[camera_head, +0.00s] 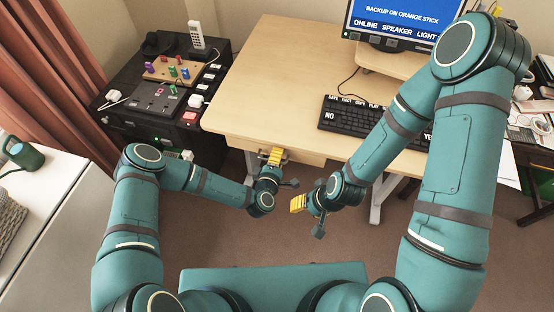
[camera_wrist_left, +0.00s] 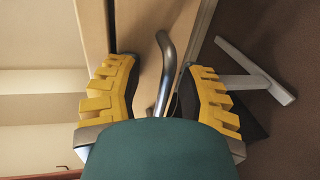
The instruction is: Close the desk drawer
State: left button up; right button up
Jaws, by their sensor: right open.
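The desk drawer (camera_head: 236,144) is a pale wood front under the desk top's front edge. In the left wrist view the drawer front (camera_wrist_left: 150,45) shows beside a dark gap along the desk. How far it stands out is hard to tell. Its curved metal handle (camera_wrist_left: 166,60) lies between the yellow fingers of my left gripper (camera_wrist_left: 160,92), with space visible on both sides. My left gripper (camera_head: 275,157) is open at the drawer front in the head view. My right gripper (camera_head: 299,204) is open and empty, lower and to the right, in front of the desk.
The desk (camera_head: 262,75) carries a keyboard (camera_head: 350,117) and a monitor (camera_head: 400,18). A dark cabinet (camera_head: 165,95) with a phone and switch panels stands at the left. A white cabinet (camera_head: 40,180) is at far left. Bare floor lies under and before the desk.

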pick_arm(q)
jog(key=shift+s, duration=0.1)
jog(key=p+v, duration=0.5)
jog(key=v, duration=1)
jog(key=shift+s, duration=0.35)
dwell(0.9)
jog(key=shift+a+r+p, duration=0.1)
jog(key=shift+a+p, duration=0.05)
jog(key=shift+p, duration=0.15)
jog(key=v, duration=0.7)
jog(key=shift+s, duration=0.2)
